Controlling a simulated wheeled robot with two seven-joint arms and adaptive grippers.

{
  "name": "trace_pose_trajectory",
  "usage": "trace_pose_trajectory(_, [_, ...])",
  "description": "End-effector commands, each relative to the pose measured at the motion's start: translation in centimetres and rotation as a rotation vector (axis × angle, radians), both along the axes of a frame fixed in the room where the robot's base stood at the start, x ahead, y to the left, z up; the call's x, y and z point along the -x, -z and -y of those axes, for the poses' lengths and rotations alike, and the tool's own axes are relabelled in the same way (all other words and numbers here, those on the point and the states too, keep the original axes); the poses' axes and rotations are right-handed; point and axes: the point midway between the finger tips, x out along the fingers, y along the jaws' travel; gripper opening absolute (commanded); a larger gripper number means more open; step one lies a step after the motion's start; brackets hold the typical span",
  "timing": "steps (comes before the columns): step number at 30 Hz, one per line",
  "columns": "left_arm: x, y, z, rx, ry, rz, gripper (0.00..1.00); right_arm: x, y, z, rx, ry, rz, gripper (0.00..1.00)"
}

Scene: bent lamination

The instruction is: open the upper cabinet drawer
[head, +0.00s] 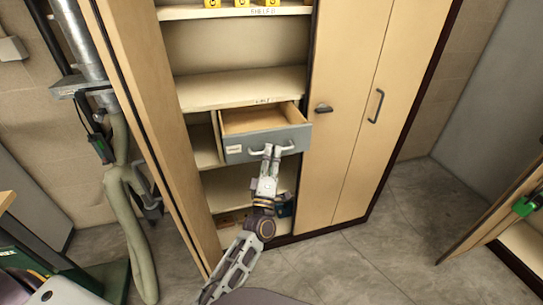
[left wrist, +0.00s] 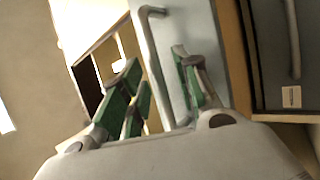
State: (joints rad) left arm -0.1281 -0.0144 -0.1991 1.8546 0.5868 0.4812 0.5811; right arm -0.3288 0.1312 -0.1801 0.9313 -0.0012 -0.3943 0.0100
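The upper drawer (head: 240,146) has a grey-blue front and a wooden inside. It stands pulled out from the tall cabinet, and its open top shows. Its light bar handle (head: 288,148) is on the front; the handle (left wrist: 152,50) also shows in the left wrist view. My left gripper (head: 272,151) is at this handle. In the left wrist view my left gripper (left wrist: 160,90) has its green-padded fingers apart, with the handle bar in the space between them; firm contact does not show. My right gripper is not in view.
A darker grey front with a bar handle (left wrist: 292,40) and a label is at the right of the left wrist view. The left cabinet door (head: 150,130) stands open; the right doors (head: 345,120) are shut. Clear floor (head: 380,240) lies at the right.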

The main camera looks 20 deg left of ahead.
Motion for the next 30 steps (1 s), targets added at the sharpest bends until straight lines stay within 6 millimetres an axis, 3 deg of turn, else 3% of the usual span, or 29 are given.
trace_pose_trajectory(14, [0.6, 0.4, 0.1, 0.0, 0.001, 0.0, 0.32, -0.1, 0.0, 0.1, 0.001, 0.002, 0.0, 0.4])
trace_pose_trajectory(30, [5.0, 0.7, 0.7, -0.001, 0.0, -0.001, 0.32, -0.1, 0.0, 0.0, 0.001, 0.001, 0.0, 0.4])
